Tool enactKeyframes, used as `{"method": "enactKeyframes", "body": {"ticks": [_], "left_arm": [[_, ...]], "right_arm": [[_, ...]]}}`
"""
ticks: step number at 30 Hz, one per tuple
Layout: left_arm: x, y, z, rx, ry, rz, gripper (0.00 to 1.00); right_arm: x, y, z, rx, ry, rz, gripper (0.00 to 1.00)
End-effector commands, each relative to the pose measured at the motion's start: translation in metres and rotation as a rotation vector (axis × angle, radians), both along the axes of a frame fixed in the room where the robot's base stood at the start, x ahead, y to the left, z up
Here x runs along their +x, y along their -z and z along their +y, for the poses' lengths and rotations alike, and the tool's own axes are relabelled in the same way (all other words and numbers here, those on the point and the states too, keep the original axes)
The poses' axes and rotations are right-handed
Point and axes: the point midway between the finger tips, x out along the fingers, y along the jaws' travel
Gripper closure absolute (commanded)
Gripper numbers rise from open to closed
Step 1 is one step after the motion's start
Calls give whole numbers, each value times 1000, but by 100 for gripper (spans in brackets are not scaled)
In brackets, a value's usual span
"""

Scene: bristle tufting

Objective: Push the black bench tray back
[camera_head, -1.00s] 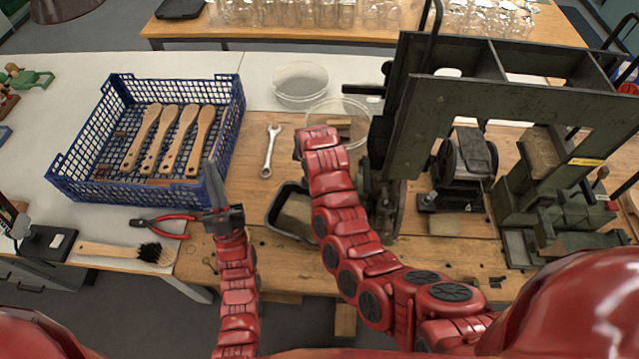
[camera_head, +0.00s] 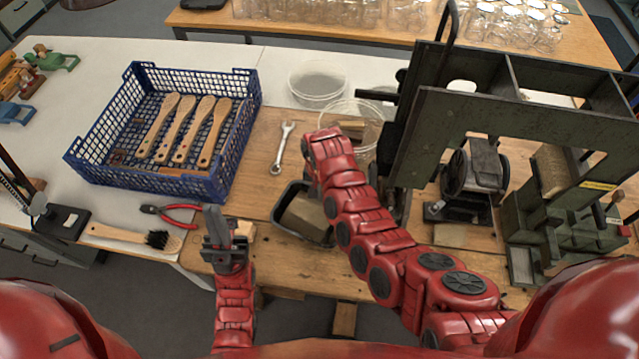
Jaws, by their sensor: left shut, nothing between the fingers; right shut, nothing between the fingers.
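The black bench tray (camera_head: 274,208) lies on the wooden bench near its front edge, with a wooden block (camera_head: 305,214) in it. My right arm crosses over its right side and hides part of it. That arm bends down at its far end, and the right gripper is hidden behind the arm links. My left gripper (camera_head: 228,224) is shut and empty at the bench's front edge, left of the tray and apart from it.
A blue crate (camera_head: 213,188) with several wooden handles stands behind left. A wrench (camera_head: 282,148) and clear bowls (camera_head: 317,80) lie beyond the tray. A dark press frame (camera_head: 430,120) stands right. Pliers (camera_head: 172,213) and a brush (camera_head: 125,235) lie left.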

Motion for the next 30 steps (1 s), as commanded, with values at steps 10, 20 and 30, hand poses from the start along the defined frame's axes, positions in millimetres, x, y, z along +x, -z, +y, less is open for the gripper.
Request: {"method": "enactKeyframes", "body": {"ticks": [10,20,30], "left_arm": [[0,-4,0,0,0,1,100],[0,0,0,0,-1,1,100],[0,48,0,0,-1,1,100]], "right_arm": [[0,12,-1,1,3,-1,100],[2,14,-1,1,2,-1,100],[32,19,-12,-1,3,-3,100]]}}
